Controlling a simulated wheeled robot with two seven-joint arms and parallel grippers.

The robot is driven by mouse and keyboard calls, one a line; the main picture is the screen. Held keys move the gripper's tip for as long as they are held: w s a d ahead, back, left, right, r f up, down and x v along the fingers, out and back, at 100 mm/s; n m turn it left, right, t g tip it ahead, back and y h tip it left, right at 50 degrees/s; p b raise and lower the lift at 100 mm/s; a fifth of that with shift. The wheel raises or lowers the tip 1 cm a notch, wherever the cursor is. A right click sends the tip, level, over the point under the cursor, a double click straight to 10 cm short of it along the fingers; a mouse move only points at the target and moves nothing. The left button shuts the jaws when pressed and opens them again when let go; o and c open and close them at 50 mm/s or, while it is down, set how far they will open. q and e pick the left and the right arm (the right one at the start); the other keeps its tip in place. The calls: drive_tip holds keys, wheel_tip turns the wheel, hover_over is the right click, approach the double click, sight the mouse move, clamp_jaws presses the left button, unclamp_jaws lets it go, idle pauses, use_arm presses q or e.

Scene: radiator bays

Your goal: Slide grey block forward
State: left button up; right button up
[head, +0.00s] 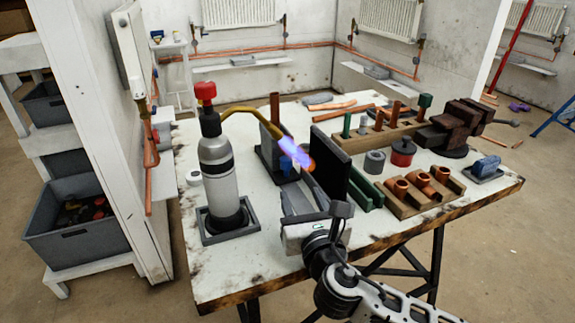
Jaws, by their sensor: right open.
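A grey upright slab (269,142), the nearest match to a grey block, stands on a dark base behind the torch nozzle. It is partly hidden by the nozzle and flame. My right gripper (305,198) is open, low over the front of the table, nearer than the slab and apart from it. Its fingers point away toward the back, and nothing shows between them. A black upright panel (330,165) stands just beyond the fingers; I cannot tell if they touch it. My left gripper is out of view.
A grey torch bottle (216,165) stands in a tray at left, its blue-violet flame (296,153) burning above my right gripper. A wooden rack with copper fittings (422,190), a grey cylinder (375,162) and a red-black tin (403,152) stand right. The front left tabletop (235,270) is clear.

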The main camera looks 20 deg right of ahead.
sight(288, 165)
drive_tip(key=w, duration=0.6)
drive_tip(key=w+d, duration=0.1)
drive_tip(key=w, duration=0.3)
drive_tip(key=shift+d+b, duration=0.1)
drive_tip(key=shift+b, duration=0.25)
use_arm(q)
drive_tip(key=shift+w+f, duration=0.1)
use_arm(e)
drive_tip(key=shift+w+d, duration=0.1)
drive_tip(key=shift+w, duration=0.6)
